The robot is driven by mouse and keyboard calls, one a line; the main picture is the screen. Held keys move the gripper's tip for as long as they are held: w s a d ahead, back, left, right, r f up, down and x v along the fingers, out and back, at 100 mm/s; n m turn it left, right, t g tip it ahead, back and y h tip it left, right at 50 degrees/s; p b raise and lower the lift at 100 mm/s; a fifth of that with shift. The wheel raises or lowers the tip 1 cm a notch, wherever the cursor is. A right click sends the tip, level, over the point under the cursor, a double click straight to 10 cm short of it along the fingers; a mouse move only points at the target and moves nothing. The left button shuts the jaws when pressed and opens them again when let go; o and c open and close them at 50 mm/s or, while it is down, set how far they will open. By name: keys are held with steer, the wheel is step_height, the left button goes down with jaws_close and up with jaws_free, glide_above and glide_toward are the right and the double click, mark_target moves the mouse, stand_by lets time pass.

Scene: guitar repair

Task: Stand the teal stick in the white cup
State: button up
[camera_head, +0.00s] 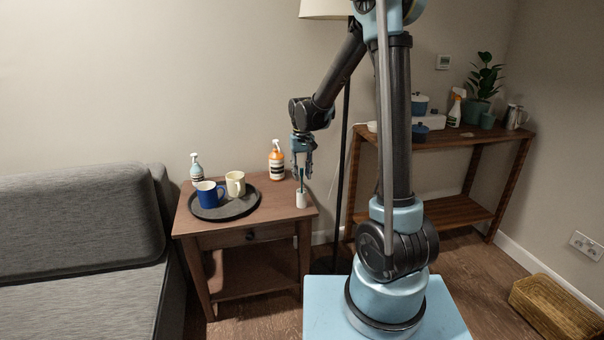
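The white cup (301,200) is small and stands upright near the right front corner of the brown side table (262,222). The thin teal stick (301,185) is upright just above the cup, and its lower end meets the cup's mouth. At this size I cannot tell whether the end is inside the cup or only in line with it. My gripper (302,176) points down directly over the cup, with a finger on each side of the stick's upper part. Whether the fingers touch the stick is too small to tell.
A dark round tray (224,213) with a blue mug (207,194) and a cream mug (235,183) lies left of the cup. A lamp pole (342,170) rises right of the table.

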step_height(320, 180, up, 12)
steer(key=s+d+r, duration=0.2)
steer(key=s+d, duration=0.5)
steer(key=d, duration=0.1)
steer(key=s+d+f+m, duration=0.1)
steer(key=s+d+f, duration=0.3)
steer(key=s, duration=0.4)
steer(key=s+d+f+m+t, duration=0.1)
steer(key=s+d+f, duration=0.2)
steer(key=s+d, duration=0.2)
steer(key=s+d+f+m+t, duration=0.1)
steer(key=s+d+f, duration=0.3)
steer(key=s, duration=0.7)
steer(key=shift+s+d+f, duration=0.25)
steer(key=shift+f, duration=0.1)
